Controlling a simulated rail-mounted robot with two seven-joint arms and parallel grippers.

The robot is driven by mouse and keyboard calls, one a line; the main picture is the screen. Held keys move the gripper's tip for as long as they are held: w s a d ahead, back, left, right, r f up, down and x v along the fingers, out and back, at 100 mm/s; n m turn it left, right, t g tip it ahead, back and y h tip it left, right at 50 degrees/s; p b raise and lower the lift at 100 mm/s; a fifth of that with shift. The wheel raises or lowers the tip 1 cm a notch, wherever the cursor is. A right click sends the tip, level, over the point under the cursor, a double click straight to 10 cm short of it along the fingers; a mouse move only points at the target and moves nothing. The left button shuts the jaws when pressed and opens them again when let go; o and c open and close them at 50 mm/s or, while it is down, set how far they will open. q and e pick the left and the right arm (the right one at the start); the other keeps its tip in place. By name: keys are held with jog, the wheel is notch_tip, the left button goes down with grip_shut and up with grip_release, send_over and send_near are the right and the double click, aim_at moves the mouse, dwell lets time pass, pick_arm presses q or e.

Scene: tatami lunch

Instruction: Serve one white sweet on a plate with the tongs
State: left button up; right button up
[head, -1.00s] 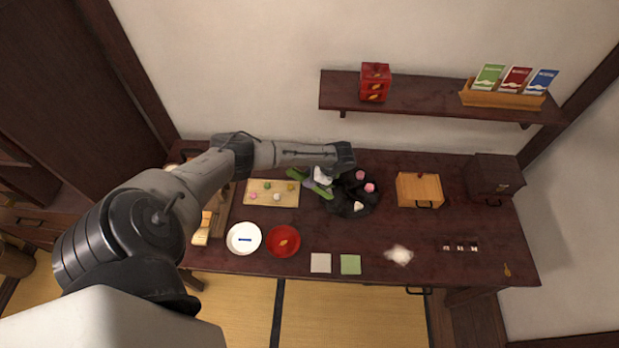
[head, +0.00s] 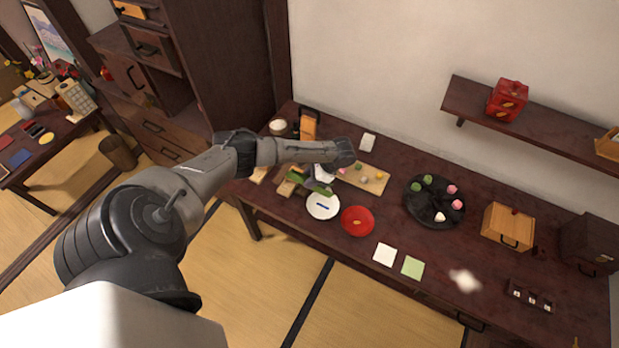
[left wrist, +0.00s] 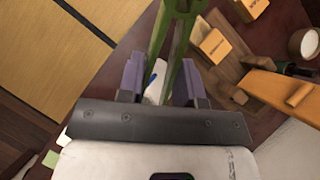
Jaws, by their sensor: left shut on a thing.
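My left gripper (head: 316,184) is shut on the green tongs (head: 297,178), above the table beside the white plate's far edge. In the left wrist view, the tongs (left wrist: 158,35) stick out between the purple fingers of the gripper (left wrist: 160,85). The white plate (head: 311,212) has a blue mark and no sweet shows on its visible part. One white sweet (head: 440,217) sits on the round black tray (head: 419,211) with pink and green ones. Another pale sweet (head: 364,181) lies on the wooden board (head: 376,187). I cannot tell whether the tongs' tips hold anything.
A red plate (head: 357,229) stands right of the white plate. White (head: 385,254) and green (head: 412,267) squares lie near the front edge. Wooden blocks (left wrist: 215,45) lie near the tongs. A wooden box (head: 508,227) stands right of the black tray.

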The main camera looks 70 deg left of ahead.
pick_arm(q)
jog(key=shift+s+a+n, duration=0.1)
jog(key=shift+s+n, duration=0.4)
dwell(0.3)
notch_tip(320, 180, down, 9)
jog(key=b, duration=1)
jog(key=shift+s+r, duration=0.1)
